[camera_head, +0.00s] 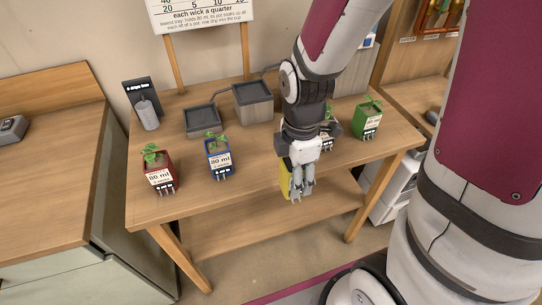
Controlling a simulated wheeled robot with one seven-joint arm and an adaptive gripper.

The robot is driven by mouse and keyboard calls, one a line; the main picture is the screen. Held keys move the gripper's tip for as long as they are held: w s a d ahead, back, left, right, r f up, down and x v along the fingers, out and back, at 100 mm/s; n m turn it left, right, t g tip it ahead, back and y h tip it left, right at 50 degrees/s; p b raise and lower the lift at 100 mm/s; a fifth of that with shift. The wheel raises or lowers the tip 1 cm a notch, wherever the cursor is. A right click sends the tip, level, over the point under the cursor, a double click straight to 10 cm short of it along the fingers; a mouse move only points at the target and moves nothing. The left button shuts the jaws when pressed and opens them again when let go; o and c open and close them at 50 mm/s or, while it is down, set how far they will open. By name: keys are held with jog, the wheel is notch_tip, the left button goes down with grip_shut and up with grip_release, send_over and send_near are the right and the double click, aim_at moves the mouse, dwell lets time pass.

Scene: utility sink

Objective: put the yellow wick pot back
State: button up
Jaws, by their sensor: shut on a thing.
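My gripper (302,190) is shut on the yellow wick pot (285,178) near the front edge of the wooden table. Only the yellow left side of the pot shows; the fingers and wrist hide the rest, including any plant or label. I cannot tell whether the pot touches the tabletop. A red pot (160,179) and a blue pot (219,161), both with plants and 80 ml labels, stand to the left. A green pot (367,120) with a plant stands to the right. Another labelled pot (328,140) is mostly hidden behind my wrist.
Grey open trays (203,121) stand at the table's back, one on a taller block (254,101). A grey cylinder (148,113) with a dark sign stands at the left back. A sign board (203,14) rises behind. Bare tabletop (250,175) lies between the blue and yellow pots.

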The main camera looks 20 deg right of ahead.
jog(key=shift+f, duration=0.1)
jog(key=w, duration=0.5)
jog(key=w+f, duration=0.1)
jog(key=w, duration=0.9)
jog(key=shift+w+d+f, duration=0.25)
jog(key=shift+f, duration=1.7)
jog(key=shift+f, duration=0.15)
jog(key=o, duration=1.5)
jog(key=shift+c, duration=0.2)
